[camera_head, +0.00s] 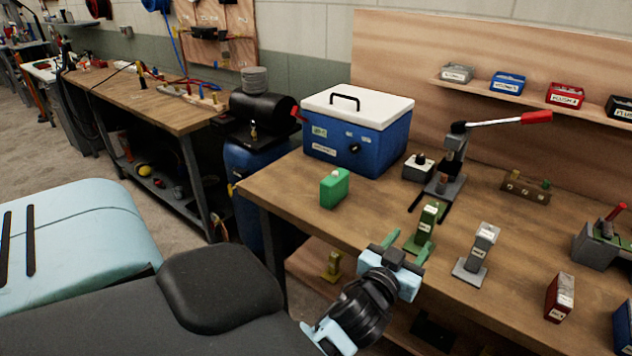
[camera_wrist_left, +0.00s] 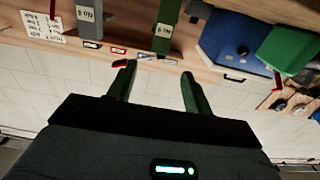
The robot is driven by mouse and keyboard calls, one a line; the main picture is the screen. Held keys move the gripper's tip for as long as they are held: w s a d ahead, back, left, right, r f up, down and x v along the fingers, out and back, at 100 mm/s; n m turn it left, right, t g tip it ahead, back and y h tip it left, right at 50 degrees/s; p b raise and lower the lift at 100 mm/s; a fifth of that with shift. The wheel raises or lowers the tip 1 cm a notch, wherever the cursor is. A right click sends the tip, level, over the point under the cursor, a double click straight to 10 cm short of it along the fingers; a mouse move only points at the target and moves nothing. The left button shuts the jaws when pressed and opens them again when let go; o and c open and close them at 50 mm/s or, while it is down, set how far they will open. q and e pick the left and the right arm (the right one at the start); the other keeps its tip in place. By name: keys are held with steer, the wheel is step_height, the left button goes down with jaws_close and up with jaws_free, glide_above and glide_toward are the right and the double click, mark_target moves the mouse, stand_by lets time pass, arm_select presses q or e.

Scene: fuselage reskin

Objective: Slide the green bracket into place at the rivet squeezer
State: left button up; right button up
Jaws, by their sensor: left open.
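The green bracket (camera_head: 429,222), an upright block with a white label on a flat foot, stands on the wooden bench near its front edge. My left gripper (camera_head: 405,250) is open and empty, just in front of the bracket, its fingers pointing towards it. In the left wrist view, which is upside down, the bracket (camera_wrist_left: 166,32) shows beyond and between the open fingertips (camera_wrist_left: 157,70), apart from them. A grey lever press with a red handle (camera_head: 453,152), apparently the rivet squeezer, stands behind the bracket, with dark rails at its base. My right gripper is not in view.
A grey labelled block (camera_head: 480,250) stands close right of the bracket, and a red box (camera_head: 560,297) farther right. A green canister (camera_head: 334,188) and a blue cooler (camera_head: 350,140) stand to the left.

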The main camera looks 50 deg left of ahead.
arm_select(q)
steer(key=s+d+f+m+g+h, duration=0.1)
steer(key=s+d+f+g+h, duration=0.1)
steer(key=s+f, duration=0.65)
steer(key=s+d+f+m+g+h, duration=0.1)
steer(key=s+f+m+g+h, duration=0.3)
steer(key=f, duration=0.7)
steer(key=s+d+f+g, duration=0.1)
steer(key=s+f, duration=0.4)
steer(key=s, duration=0.6)
steer(key=s+d+f+g, duration=0.2)
steer(key=s+f, duration=0.4)
steer(key=s, duration=0.6)
steer(key=shift+n, duration=0.4)
steer(key=shift+o, duration=0.4)
steer(key=shift+w+r, duration=0.1)
